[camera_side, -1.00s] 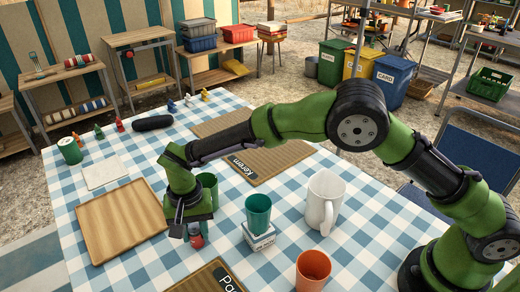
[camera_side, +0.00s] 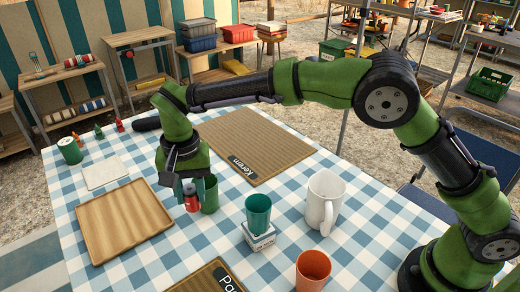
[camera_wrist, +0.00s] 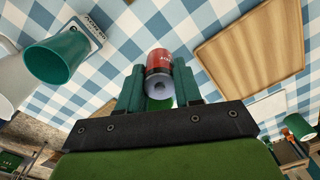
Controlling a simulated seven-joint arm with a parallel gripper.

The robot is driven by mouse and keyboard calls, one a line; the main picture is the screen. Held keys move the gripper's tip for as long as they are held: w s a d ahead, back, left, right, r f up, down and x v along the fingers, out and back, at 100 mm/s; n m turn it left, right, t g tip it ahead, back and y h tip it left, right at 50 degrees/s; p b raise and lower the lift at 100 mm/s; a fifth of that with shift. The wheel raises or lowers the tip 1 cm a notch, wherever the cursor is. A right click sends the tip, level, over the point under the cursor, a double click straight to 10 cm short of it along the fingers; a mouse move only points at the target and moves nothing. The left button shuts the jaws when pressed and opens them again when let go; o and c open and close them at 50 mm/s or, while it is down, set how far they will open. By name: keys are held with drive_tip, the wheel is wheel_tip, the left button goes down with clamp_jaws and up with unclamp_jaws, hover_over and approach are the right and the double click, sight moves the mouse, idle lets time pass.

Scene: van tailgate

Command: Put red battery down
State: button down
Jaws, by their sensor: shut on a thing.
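The red battery (camera_side: 191,200) is held between the fingers of my gripper (camera_side: 186,186), over the checked tablecloth between the wooden tray and a green cup. In the wrist view the battery (camera_wrist: 159,68) shows its red side and grey end between the two green fingers (camera_wrist: 158,92). My gripper is shut on it. The battery looks a little above the cloth, but its exact height is hard to tell.
A wooden tray (camera_side: 122,220) lies left of my gripper. A green cup (camera_side: 209,195) stands close on the right. Another green cup (camera_side: 257,212) stands on a small box (camera_side: 258,238). A white pitcher (camera_side: 324,200), an orange cup (camera_side: 313,268) and a brown mat (camera_side: 262,150) are farther right.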

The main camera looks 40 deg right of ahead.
drive_tip(key=w+d+r+m, duration=0.1)
drive_tip(key=d+r+m, duration=0.1)
drive_tip(key=d, duration=0.6)
drive_tip(key=w+d+r+m, duration=0.1)
drive_tip(key=d+r+m, duration=0.1)
drive_tip(key=d, duration=0.6)
drive_tip(key=s+d+f+m, duration=0.1)
drive_tip(key=s+d+m, duration=0.3)
drive_tip(key=d, duration=0.8)
drive_tip(key=s+d+f+m, duration=0.3)
drive_tip(key=s+d+f, duration=0.15)
drive_tip(key=s, duration=0.45)
drive_tip(key=s+d+f+m, duration=0.3)
drive_tip(key=s+d+f, duration=0.15)
drive_tip(key=s, duration=0.55)
drive_tip(key=w+d, duration=0.2)
drive_tip(key=w, duration=0.3)
drive_tip(key=w+d, duration=0.1)
drive_tip(key=w, duration=0.4)
drive_tip(key=w+d+f, duration=0.1)
drive_tip(key=w+d, duration=0.1)
drive_tip(key=w, duration=0.4)
drive_tip(key=shift+d, duration=0.3)
drive_tip(key=shift+s+f, duration=0.1)
drive_tip(key=shift+f, duration=1.6)
